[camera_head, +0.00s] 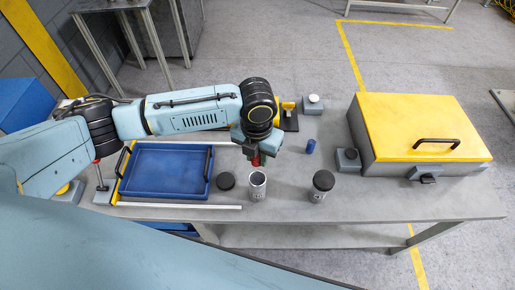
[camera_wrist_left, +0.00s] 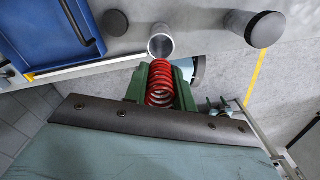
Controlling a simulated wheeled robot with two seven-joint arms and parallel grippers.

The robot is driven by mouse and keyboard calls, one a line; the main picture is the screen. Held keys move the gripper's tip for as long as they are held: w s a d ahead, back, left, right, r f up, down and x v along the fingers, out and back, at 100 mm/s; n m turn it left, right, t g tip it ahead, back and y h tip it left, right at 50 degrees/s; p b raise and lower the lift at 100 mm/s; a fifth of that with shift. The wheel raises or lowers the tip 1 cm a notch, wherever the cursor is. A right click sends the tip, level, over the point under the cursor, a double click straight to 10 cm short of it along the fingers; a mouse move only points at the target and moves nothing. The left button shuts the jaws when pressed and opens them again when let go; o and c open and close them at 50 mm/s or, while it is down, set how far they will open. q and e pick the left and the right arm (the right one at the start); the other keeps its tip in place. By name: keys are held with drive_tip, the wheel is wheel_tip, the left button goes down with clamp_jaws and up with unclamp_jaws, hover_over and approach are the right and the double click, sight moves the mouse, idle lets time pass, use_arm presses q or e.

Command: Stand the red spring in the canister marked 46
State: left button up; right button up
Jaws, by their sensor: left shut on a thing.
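My left gripper (camera_head: 256,158) is shut on the red spring (camera_head: 257,161), which also shows between the green fingers in the left wrist view (camera_wrist_left: 160,88). The gripper holds it above the table, behind the open grey canister (camera_head: 258,192). That canister stands upright without a lid, and its mouth also shows in the left wrist view (camera_wrist_left: 160,45), just beyond the spring. A second canister (camera_head: 320,193) stands to the right with a black lid on. The markings on both canisters are too small to read surely. My right gripper is not in view.
A loose black lid (camera_head: 226,181) lies left of the open canister. A blue tray (camera_head: 167,146) lies at left between pale rails. A small blue cylinder (camera_head: 311,146) stands behind the lidded canister. A grey box with a yellow lid (camera_head: 420,120) fills the right. The table's front strip is clear.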

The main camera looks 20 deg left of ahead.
use_arm(q)
drive_tip(key=shift+d+m, duration=0.1)
drive_tip(key=shift+m, duration=0.5)
drive_tip(key=shift+f, duration=0.15)
drive_tip(key=b, duration=0.7)
hover_over(257, 187)
drive_tip(key=w, duration=0.2)
wheel_tip(257, 187, down, 7)
drive_tip(key=shift+w+a+r, duration=0.2)
drive_tip(key=shift+a, duration=0.1)
